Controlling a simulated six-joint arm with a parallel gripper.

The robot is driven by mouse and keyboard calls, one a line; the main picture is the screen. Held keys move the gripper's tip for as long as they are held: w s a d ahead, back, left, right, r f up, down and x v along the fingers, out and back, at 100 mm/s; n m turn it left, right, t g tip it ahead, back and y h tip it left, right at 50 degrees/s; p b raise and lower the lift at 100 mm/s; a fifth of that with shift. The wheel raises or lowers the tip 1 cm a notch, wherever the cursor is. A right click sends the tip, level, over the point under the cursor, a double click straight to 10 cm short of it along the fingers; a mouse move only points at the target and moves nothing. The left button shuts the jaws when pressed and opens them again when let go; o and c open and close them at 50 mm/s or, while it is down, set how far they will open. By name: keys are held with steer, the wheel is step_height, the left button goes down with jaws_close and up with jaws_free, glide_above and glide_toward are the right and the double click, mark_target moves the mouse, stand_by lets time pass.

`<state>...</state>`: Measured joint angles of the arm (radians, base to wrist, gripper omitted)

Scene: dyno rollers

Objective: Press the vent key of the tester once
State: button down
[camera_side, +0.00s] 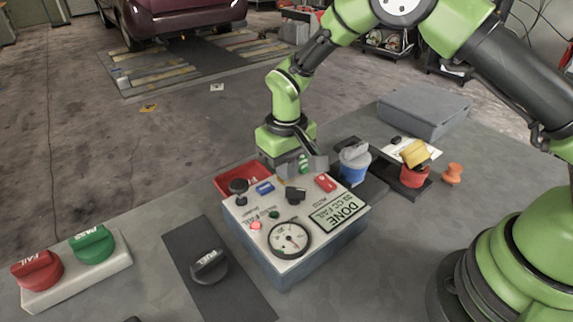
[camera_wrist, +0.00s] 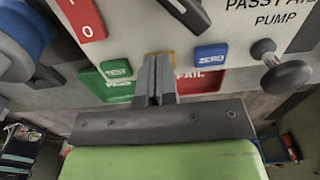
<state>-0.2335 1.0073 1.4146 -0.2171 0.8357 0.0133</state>
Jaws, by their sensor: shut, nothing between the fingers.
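The tester (camera_side: 295,277) is a grey-blue box with a pale top panel. In the wrist view, a green TEST key (camera_wrist: 116,69) and a blue ZERO key (camera_wrist: 211,55) sit left and right of my fingers. Between them an orange-edged key (camera_wrist: 173,55) shows only as a thin rim. My fingers cover most of it and I cannot read its label; it may be the vent key. My gripper (camera_wrist: 159,62) is shut and empty, its tips over that key. I cannot tell whether they touch it. In the side view my gripper (camera_side: 291,180) points down at the panel's far edge.
The panel carries a gauge (camera_side: 290,239), a display (camera_side: 334,214) reading DONE and FAIL, a glowing red lamp (camera_side: 256,226), a black knob (camera_side: 238,186) and a red switch (camera_side: 325,183). A red tray (camera_side: 227,181) lies behind. A blue-sided cup (camera_side: 354,166) stands close right.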

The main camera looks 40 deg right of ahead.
steer(key=shift+f, duration=0.75)
step_height(320, 180, up, 15)
steer(key=shift+w, duration=0.15)
stand_by(0.5)
steer(key=s+d+r+m+t+y, duration=0.1)
steer(key=s+d+r+m+t, duration=0.2)
steer(key=s+r, duration=0.7)
steer(key=s+d+r+m+t+y, duration=0.1)
steer(key=s+d+t, duration=0.2)
steer(key=s, duration=1)
steer(key=shift+t, duration=0.6)
